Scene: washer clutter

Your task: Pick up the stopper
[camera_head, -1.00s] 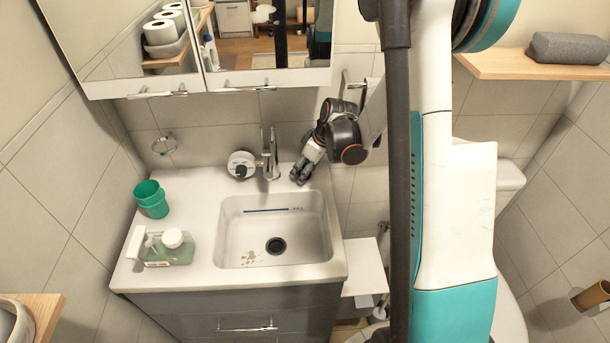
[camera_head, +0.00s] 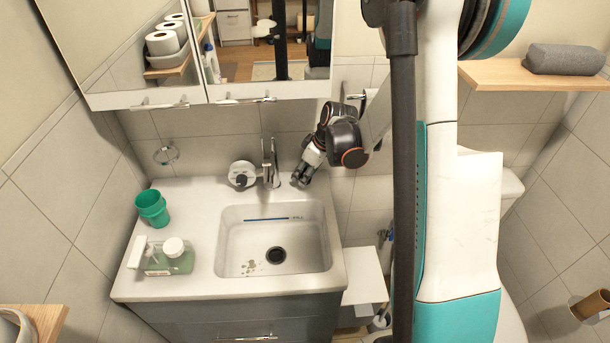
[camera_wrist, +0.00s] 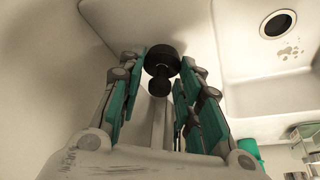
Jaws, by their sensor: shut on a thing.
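The stopper (camera_wrist: 161,62) is a dark, round plug with a smaller knob. In the wrist view it sits between the fingertips of my gripper (camera_wrist: 163,75), which is shut on it. In the head view my gripper (camera_head: 302,176) is at the back right corner of the washbasin counter, just right of the faucet. The stopper cannot be made out there, hidden by the fingers. Whether it still touches the counter is not clear.
The faucet (camera_head: 270,165) stands close left of my gripper. The sink basin (camera_head: 232,225) with a dark drain (camera_head: 276,255) and a toothbrush-like blue stick (camera_head: 266,218) lies in front. A green cup (camera_head: 152,207) and a soap bottle (camera_head: 168,257) stand at left.

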